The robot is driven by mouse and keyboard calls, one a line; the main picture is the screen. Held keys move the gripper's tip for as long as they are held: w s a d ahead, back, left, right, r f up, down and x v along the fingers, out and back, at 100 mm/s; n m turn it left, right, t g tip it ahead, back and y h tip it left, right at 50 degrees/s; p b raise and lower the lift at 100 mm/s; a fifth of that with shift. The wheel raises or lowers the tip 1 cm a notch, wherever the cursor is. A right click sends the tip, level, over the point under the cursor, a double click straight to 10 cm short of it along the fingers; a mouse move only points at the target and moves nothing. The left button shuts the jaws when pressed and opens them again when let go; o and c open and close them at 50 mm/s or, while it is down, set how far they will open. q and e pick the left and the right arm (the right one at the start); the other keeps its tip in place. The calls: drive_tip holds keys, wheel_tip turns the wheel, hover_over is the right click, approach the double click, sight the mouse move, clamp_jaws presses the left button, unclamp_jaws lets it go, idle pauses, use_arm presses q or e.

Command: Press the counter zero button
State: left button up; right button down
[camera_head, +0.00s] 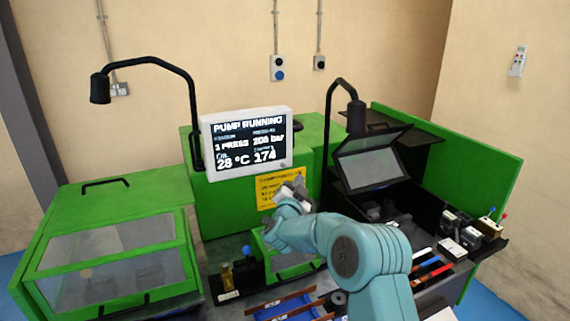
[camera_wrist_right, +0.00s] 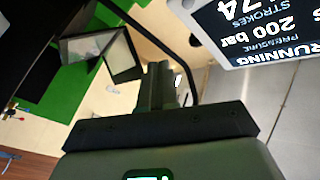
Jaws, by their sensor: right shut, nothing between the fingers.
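The white-framed display (camera_head: 247,143) on the green machine reads "PUMP RUNNING", 200 bar, 28 °C and 174. It also shows, turned over, at the upper right of the right wrist view (camera_wrist_right: 262,28). I cannot make out a counter zero button in either view. My right gripper (camera_head: 298,186) is raised just below and right of the display, in front of a yellow label (camera_head: 268,192) that it partly covers. In the right wrist view its fingers (camera_wrist_right: 160,82) are together and empty, apart from the display. My left gripper is not in view.
Two black gooseneck lamps (camera_head: 192,100) (camera_head: 329,125) flank the display. A clear-windowed green cover (camera_head: 110,250) stands at left. An open dark hood (camera_head: 372,162) stands at right. Tools with red and blue handles (camera_head: 432,270) lie on the right ledge. Small items crowd the front.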

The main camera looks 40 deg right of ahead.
sight(283, 165)
drive_tip(key=w+d+p, duration=0.2)
drive_tip(key=w, duration=0.4)
drive_tip(key=shift+w+p, duration=0.35)
drive_tip(key=shift+p, duration=0.05)
drive_tip(key=shift+w+f, duration=0.1)
drive_tip(key=shift+w, duration=0.05)
idle(0.4)
idle(1.2)
